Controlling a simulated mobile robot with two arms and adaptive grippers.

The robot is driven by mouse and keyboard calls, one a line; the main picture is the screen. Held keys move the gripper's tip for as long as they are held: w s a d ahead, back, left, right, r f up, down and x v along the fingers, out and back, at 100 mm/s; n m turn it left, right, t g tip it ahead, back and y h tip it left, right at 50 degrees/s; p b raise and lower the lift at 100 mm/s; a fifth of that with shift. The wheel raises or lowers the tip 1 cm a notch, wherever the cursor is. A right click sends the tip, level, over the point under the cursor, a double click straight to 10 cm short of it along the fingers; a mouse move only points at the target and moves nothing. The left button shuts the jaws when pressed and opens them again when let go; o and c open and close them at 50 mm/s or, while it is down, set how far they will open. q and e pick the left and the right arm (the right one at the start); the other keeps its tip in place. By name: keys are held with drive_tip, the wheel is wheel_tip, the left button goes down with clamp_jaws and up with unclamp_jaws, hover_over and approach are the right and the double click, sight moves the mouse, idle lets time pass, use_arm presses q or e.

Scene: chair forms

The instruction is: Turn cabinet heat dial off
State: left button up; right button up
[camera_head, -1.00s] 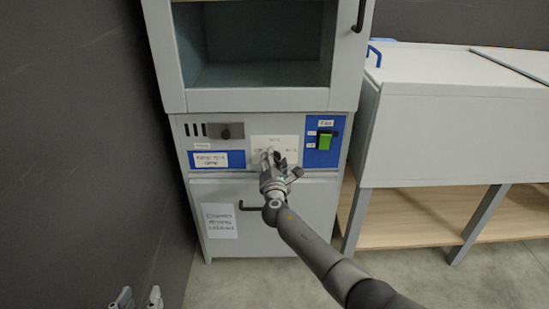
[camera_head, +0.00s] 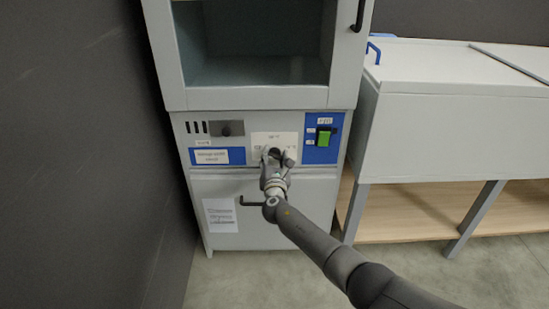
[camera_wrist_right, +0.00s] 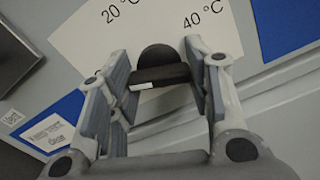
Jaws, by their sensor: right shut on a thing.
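The heat dial is a black knob (camera_wrist_right: 160,60) on a white plate (camera_head: 268,138) in the middle of the cabinet's (camera_head: 255,98) control panel. The plate reads 20 °C and 40 °C in the right wrist view. My right gripper (camera_head: 277,156) is at the dial, with one finger on each side of it, shut on it. A short white mark on the dial points left in the right wrist view, toward a label partly hidden by a finger. My left gripper is not in view.
A green switch (camera_head: 323,139) sits on a blue plate right of the dial. A black door handle (camera_head: 252,203) is below. A grey bench unit (camera_head: 460,130) stands right, a dark wall left.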

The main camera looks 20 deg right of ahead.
drive_tip(key=o, duration=1)
drive_tip(key=shift+s, duration=0.15)
drive_tip(key=v, duration=1.1)
drive_tip(key=shift+s+a, duration=0.2)
drive_tip(key=shift+s, duration=0.15)
